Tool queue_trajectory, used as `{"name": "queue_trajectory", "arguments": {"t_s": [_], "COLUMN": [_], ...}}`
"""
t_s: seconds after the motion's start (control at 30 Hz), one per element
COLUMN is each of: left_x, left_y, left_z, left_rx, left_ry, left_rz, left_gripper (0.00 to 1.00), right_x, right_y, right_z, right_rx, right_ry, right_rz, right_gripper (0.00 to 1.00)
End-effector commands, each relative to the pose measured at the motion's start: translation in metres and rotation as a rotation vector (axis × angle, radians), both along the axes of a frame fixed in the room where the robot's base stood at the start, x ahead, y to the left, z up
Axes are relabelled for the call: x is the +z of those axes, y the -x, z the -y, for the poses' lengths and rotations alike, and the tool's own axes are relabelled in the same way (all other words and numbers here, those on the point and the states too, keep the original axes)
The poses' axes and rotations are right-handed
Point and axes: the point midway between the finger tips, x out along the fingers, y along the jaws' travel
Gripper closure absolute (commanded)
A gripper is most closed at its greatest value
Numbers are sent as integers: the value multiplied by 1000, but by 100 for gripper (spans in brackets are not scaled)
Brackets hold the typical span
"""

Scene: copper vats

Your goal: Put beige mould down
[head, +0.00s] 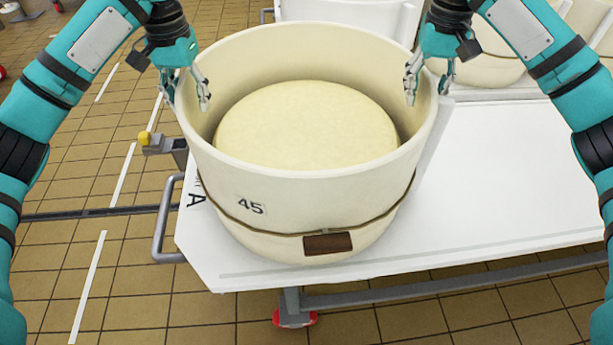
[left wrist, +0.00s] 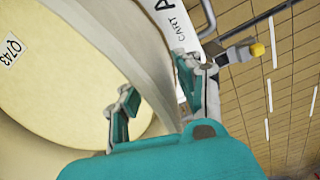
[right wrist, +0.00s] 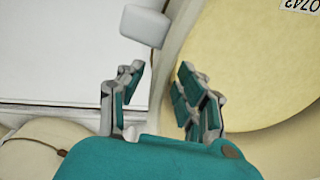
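The beige mould (head: 320,206) is a large round tub marked 45, with a cord and a brown tag around its lower part. It stands upright on the white cart top (head: 490,190). A pale yellow round block (head: 305,125) lies inside it. My left gripper (head: 186,98) is open at the mould's left rim, one finger inside and one outside; the wall passes between the fingers in the left wrist view (left wrist: 160,100). My right gripper (head: 429,86) is open and straddles the right rim the same way; its fingers show apart in the right wrist view (right wrist: 158,95). The mould's underside is hidden.
More beige tubs (head: 480,65) stand at the back right. The cart top right of the mould is clear. A metal handle (head: 165,220) sticks out at the cart's left end, near a yellow knob (head: 144,138). Tiled floor (head: 60,270) is open on the left.

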Motion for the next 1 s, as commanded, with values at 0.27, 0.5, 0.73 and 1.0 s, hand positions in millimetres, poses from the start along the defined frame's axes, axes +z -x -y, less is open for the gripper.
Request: {"name": "queue_trajectory", "arguments": {"t_s": [0.27,0.5,0.73,1.0], "left_x": [16,66,105,120], "left_y": [-1,-1,-1,0], "left_z": [-1,-1,0,0], "left_rx": [1,3,2,0], "left_ry": [-2,-2,-3,0], "left_rz": [4,6,3,0], "left_gripper": [65,65,65,65], "right_x": [0,0,0,7], "right_y": [0,0,0,0], "right_z": [1,1,1,1], "right_rx": [-2,-2,-2,-2], "right_ry": [2,2,2,1], "right_rz": [0,0,0,2], "right_gripper": [65,65,65,65]}}
